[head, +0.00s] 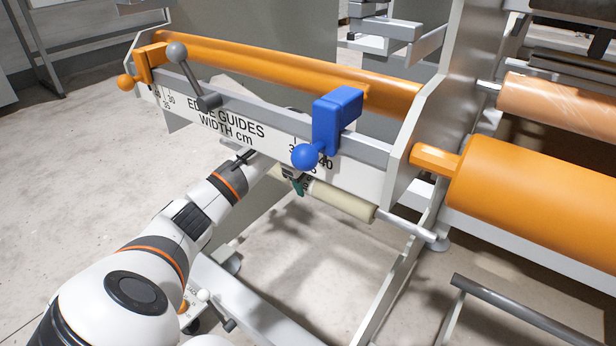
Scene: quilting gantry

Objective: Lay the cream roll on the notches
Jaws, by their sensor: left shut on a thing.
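The cream roll (345,202) is below the edge-guide bar, with a steel shaft end sticking out at its right towards the side frame. My left arm reaches in from the lower left, and my left gripper (294,182) is shut on the cream roll. The bar and the blue guide partly hide the gripper and the left part of the roll. I cannot make out the notches, nor tell whether the shaft end rests on anything. My right gripper is out of view.
The white edge-guide bar (220,125) carries an orange guide (150,60) and a blue guide (335,120) with a ball knob. An orange roller (290,68) runs behind it. A large orange roll (540,200) stands at the right. Floor shows below.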

